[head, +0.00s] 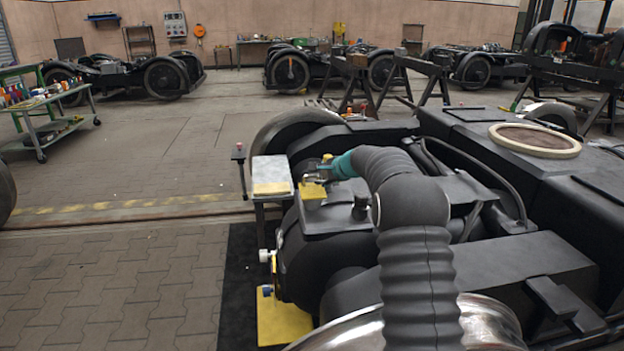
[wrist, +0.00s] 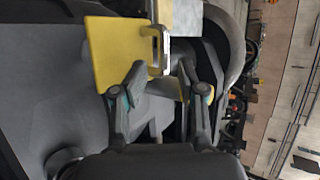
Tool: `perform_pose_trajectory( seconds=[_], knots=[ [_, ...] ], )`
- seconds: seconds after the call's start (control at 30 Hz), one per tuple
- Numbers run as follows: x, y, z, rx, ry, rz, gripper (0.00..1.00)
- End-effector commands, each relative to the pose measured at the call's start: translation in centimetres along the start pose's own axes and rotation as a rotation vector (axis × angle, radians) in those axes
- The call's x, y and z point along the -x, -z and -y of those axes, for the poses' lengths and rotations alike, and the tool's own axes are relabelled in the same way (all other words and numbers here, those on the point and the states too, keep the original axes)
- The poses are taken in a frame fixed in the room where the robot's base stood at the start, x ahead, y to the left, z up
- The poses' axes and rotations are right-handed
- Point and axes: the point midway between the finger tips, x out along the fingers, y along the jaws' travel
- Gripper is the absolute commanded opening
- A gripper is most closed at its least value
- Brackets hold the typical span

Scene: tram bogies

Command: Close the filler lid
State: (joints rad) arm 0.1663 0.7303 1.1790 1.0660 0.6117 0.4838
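A yellow plate (wrist: 112,48), apparently the filler lid, lies ahead of my gripper in the wrist view, with a bright metal handle (wrist: 156,40) at its right edge. In the head view a small yellow face (head: 312,191) shows at the bogie's near end, below my gripper (head: 320,174). My gripper (wrist: 162,70) is open in the wrist view; its two fingers stand apart, with the left fingertip close to the plate. I cannot tell whether a finger touches the plate. The filler opening and hinge cannot be made out.
A box with a pale top (head: 271,174) stands just left of my gripper. A dark bogie frame (head: 470,165) with a round pale-rimmed opening (head: 535,140) extends right. A lower yellow block (head: 283,318) sits near the floor. Paved floor at left is clear up to a tool cart (head: 45,112).

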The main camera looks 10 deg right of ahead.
Motion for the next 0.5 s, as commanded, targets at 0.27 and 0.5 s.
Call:
perform_pose_trajectory(
  seconds=[0.27, 0.5],
  knots=[
    [4.3, -0.2, 0.1, 0.0, 0.0, 0.002, 0.39],
    [5.6, -0.3, 0.0, 0.002, -0.001, 0.004, 0.39]
  ],
)
